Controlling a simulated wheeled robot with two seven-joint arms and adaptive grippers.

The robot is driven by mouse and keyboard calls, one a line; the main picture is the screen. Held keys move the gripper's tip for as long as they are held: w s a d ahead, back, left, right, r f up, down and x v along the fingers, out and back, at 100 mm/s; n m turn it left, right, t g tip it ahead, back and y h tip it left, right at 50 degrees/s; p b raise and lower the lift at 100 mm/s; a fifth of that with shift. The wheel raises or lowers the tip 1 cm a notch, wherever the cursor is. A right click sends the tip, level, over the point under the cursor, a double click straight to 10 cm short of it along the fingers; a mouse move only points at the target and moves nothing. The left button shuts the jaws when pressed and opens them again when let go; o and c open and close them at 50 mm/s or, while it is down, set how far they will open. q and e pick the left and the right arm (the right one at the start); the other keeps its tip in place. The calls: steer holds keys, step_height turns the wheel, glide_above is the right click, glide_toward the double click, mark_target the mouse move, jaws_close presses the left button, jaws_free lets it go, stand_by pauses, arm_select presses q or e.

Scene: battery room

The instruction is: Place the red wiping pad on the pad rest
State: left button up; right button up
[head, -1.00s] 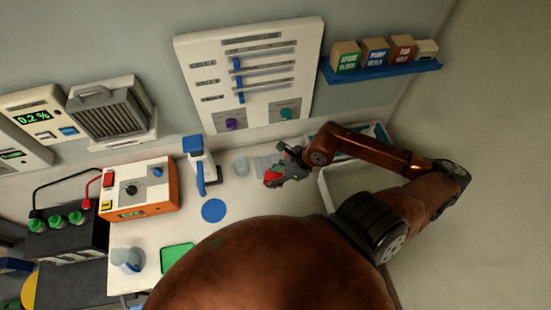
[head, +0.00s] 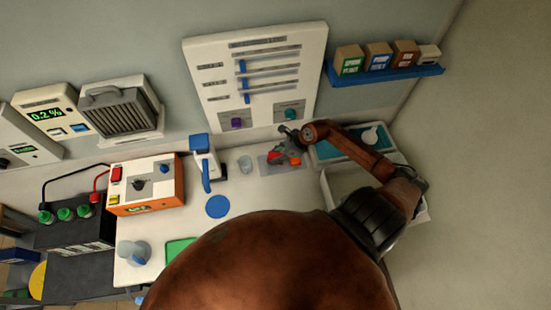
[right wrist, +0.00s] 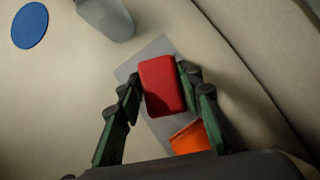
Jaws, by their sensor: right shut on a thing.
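The red wiping pad (right wrist: 163,85) sits between the fingers of my right gripper (right wrist: 160,84), which is shut on it. In the head view the red pad (head: 273,155) shows partly beneath the right gripper (head: 283,151). A flat grey rectangle (right wrist: 128,69), seemingly the pad rest, lies under the held pad; it also shows in the head view (head: 266,170). I cannot tell whether the red pad touches it. An orange pad (right wrist: 190,138) lies at the other end of the grey rectangle, beside the red one. My left gripper is not in view.
A clear cup (head: 245,165), a blue disc (head: 217,207) and a blue-and-white stand (head: 203,160) are left of the grey rectangle. A teal tray (head: 330,153) and a white bin (head: 334,187) stand right. The wall panel (head: 257,80) rises behind.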

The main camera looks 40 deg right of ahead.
step_height(320, 180, down, 2)
steer(key=shift+f+p, duration=0.1)
steer(key=shift+p, duration=0.25)
steer(key=shift+f, duration=0.15)
steer(key=o, duration=1.1)
steer(key=shift+s, duration=0.1)
steer(key=b+v, duration=0.1)
steer(key=v, duration=1.1)
steer(key=shift+b, duration=0.35)
